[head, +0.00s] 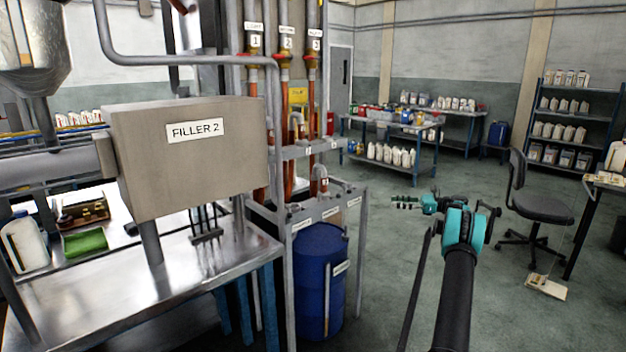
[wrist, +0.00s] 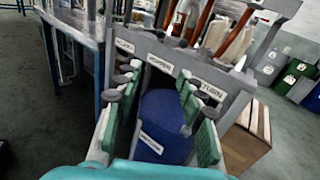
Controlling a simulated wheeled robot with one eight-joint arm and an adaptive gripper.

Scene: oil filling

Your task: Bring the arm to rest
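My arm reaches up from the lower right of the head view, a black link leading to a teal joint. My gripper (head: 405,202) is at its end, pointing left over open floor, to the right of the filler rack. In the wrist view my gripper (wrist: 157,95) has its two green-padded fingers spread apart with nothing held between them. A blue drum (wrist: 163,122) shows behind the gap between the fingers, under the labelled rack (wrist: 236,80). The fingers look clear of the rack and drum.
In the head view, the metal filler table (head: 190,265), the Filler 2 box (head: 185,155) and the blue drum (head: 318,285) stand left. An office chair (head: 540,205) stands right of the arm. Shelves (head: 575,118) line the back. Open floor lies between.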

